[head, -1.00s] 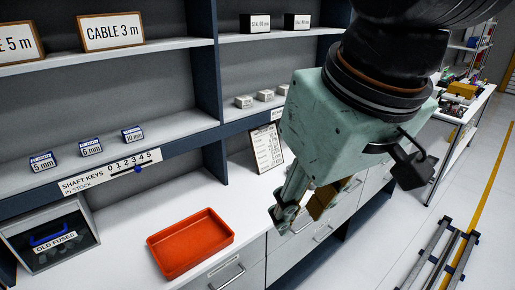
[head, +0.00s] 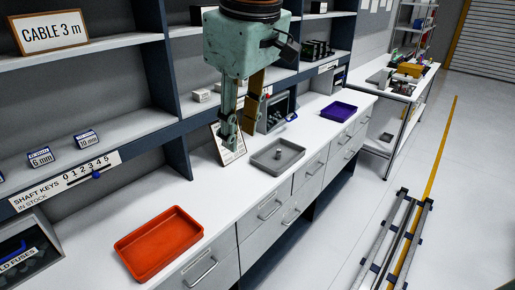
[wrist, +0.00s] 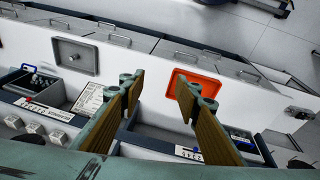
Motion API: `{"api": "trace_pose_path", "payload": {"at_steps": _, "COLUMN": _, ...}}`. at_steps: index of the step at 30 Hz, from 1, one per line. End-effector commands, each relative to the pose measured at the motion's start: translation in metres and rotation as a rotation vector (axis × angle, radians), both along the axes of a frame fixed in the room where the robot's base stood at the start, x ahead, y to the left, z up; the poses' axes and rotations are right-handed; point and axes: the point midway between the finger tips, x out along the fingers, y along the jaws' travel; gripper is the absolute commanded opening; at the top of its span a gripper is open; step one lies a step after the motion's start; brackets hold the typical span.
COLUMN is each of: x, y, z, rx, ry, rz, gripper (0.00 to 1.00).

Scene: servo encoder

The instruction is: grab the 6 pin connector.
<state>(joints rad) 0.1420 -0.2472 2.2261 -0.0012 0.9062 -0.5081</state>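My gripper (head: 240,138) hangs over the white bench beside a leaning printed card, its fingers pointing down. In the wrist view the two brown-padded fingers (wrist: 160,88) stand wide apart with nothing between them. I cannot make out any part that is clearly a 6 pin connector. A grey tray (head: 263,165) on the bench holds one small grey piece (head: 278,154), too small to identify. A dark bin (head: 268,124) behind it holds small parts, also seen in the wrist view (wrist: 52,96); their kind is unclear.
A red tray (head: 203,232) lies on the bench at front left and a purple tray (head: 351,115) farther right. The printed card (head: 237,150) leans by the shelf upright. Shelves with boxes (head: 88,137) overhang the bench. The floor at right holds metal rails (head: 383,265).

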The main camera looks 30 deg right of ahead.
Motion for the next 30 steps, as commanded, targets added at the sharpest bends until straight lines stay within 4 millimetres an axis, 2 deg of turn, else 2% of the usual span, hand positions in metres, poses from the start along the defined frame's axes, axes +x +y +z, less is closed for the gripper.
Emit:
{"api": "trace_pose_path", "payload": {"at_steps": 14, "x": 0.079, "y": -0.044, "z": -0.001, "rx": -0.045, "ry": 0.05, "rz": 0.154, "gripper": 0.3}}
{"api": "trace_pose_path", "payload": {"at_steps": 30, "x": 0.16, "y": -0.105, "z": -0.019, "rx": -0.082, "ry": 0.103, "rz": 0.335, "gripper": 0.3}}
